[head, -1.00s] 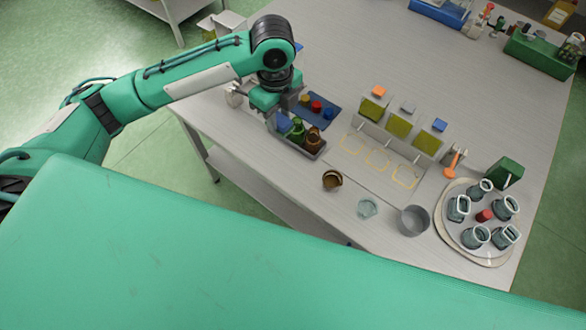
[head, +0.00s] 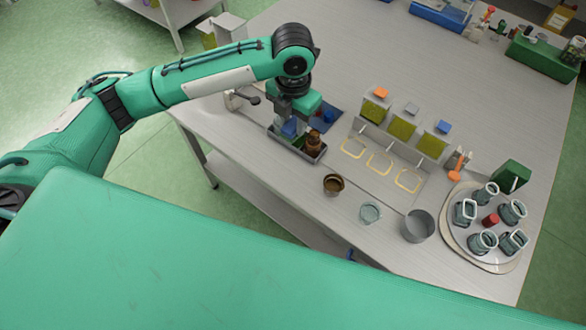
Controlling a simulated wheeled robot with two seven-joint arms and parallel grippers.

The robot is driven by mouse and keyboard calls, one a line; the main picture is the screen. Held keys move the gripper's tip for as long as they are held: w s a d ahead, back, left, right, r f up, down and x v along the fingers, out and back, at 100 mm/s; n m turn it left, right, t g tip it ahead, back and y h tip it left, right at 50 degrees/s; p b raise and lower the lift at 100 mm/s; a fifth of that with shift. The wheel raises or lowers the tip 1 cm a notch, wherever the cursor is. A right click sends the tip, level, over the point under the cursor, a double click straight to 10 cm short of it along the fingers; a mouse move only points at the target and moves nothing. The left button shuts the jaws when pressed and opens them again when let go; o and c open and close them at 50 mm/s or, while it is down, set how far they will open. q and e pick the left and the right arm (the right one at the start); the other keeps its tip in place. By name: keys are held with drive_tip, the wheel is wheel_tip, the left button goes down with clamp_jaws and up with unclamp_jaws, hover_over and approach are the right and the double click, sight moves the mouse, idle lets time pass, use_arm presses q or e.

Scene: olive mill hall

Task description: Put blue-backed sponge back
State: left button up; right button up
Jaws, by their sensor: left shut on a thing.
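My left gripper (head: 289,118) is over the small dark tray near the table's left edge, pointing down. It is shut on a small blue piece, which I take for the blue-backed sponge (head: 289,129); only its blue part shows, low at the tray. The dark tray (head: 297,153) also holds a brown bottle (head: 313,145), just right of the gripper, and a green bottle, mostly hidden. I cannot tell whether the sponge touches the tray. My right gripper is not in view.
Behind the gripper is a blue mat (head: 337,112), partly hidden. Right of the tray are a brown cup (head: 333,185), a glass bowl (head: 370,213), a grey pot (head: 417,227) and a round tray (head: 455,235) with several jars. Yellow-green containers (head: 402,128) stand behind. The table's far middle is clear.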

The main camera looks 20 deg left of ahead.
use_arm(q)
wheel_tip(320, 180, down, 19)
drive_tip(key=p, duration=0.3)
drive_tip(key=shift+f, duration=0.1)
drive_tip(key=shift+f, duration=0.15)
drive_tip(key=o, duration=0.9)
drive_tip(key=shift+o, duration=0.2)
wheel_tip(320, 180, up, 12)
drive_tip(key=b, duration=0.2)
drive_tip(key=shift+r, duration=0.2)
drive_tip(key=shift+s, duration=0.1)
